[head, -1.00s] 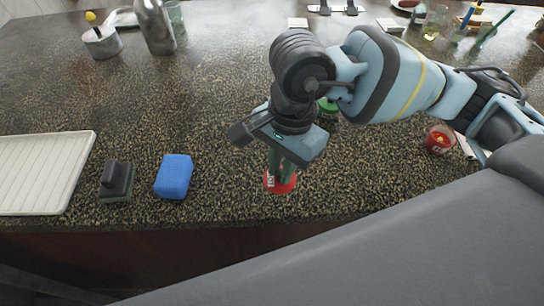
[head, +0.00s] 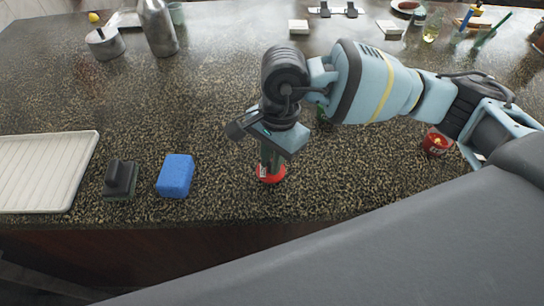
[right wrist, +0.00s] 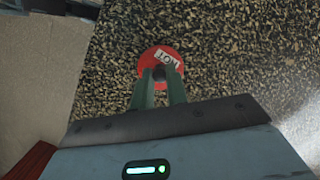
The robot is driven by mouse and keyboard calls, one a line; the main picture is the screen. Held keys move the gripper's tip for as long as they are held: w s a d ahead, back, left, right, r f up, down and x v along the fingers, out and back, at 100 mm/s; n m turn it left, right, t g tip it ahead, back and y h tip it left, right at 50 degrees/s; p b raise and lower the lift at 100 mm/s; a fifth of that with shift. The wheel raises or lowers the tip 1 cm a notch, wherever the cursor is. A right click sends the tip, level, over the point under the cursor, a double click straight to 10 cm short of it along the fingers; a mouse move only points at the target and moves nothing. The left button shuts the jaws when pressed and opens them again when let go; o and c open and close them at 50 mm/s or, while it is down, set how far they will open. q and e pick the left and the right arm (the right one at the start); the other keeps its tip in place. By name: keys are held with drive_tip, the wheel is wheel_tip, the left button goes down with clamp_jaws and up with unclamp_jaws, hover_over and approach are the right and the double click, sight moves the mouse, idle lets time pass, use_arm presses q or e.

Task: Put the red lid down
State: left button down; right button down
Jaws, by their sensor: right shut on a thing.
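The red lid (head: 272,175) is at or just above the speckled counter, near its front edge; I cannot tell whether it touches. In the right wrist view the lid (right wrist: 176,62) is a red disc with a white label reading "HOT" and a dark knob. My right gripper (head: 268,165) points down over the lid. In the right wrist view its two green fingers (right wrist: 160,78) are shut on the knob. My left gripper is not in view.
A blue sponge (head: 175,176), a dark-handled block (head: 121,178) and a white ribbed tray (head: 45,175) lie to the left. A red container (head: 436,143) stands to the right. A pot (head: 104,43) and a metal bottle (head: 157,28) stand at the back left. Counter around the lid is clear.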

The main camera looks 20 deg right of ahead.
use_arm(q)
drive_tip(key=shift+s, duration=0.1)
use_arm(e)
drive_tip(key=shift+f, duration=0.1)
drive_tip(key=shift+f, duration=0.15)
drive_tip(key=c, duration=1.4)
unclamp_jaws()
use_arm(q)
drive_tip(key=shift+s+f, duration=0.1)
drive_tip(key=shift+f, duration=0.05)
use_arm(e)
drive_tip(key=shift+r, duration=0.45)
use_arm(q)
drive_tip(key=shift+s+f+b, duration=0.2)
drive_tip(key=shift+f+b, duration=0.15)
drive_tip(key=shift+b, duration=0.05)
use_arm(e)
drive_tip(key=shift+w+d+r, duration=0.15)
drive_tip(key=shift+d+r, duration=0.1)
drive_tip(key=shift+r, duration=1.65)
drive_tip(key=shift+w+d+r, duration=0.1)
drive_tip(key=shift+d+r, duration=0.2)
drive_tip(key=shift+r, duration=1.65)
drive_tip(key=shift+w+d+r, duration=0.15)
drive_tip(key=shift+d+r, duration=0.1)
drive_tip(key=shift+r, duration=1.65)
